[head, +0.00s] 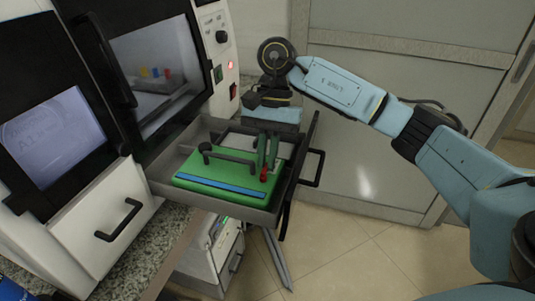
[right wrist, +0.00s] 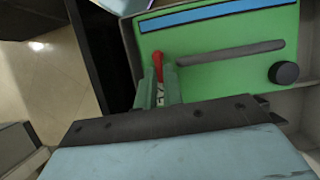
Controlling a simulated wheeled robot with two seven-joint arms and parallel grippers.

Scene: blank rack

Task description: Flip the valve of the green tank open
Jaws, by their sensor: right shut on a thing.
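The green tank (head: 196,170) lies in an open grey drawer, with a blue stripe along one edge and a dark bar handle on top. It also shows in the right wrist view (right wrist: 225,85), with a black round knob near the far end of the handle. The small red valve (head: 264,175) is at the tank's right end; in the right wrist view the red valve (right wrist: 158,66) stands between the fingertips. My right gripper (head: 267,160) reaches down from above, its green fingers shut on the red valve, which they partly hide. My left gripper is not in view.
The open drawer (head: 291,190) has a black front with a handle on its right side. Machines with dark screens (head: 160,60) stand at the left on a granite counter (head: 125,262). A grey cabinet (head: 400,90) stands behind my right arm.

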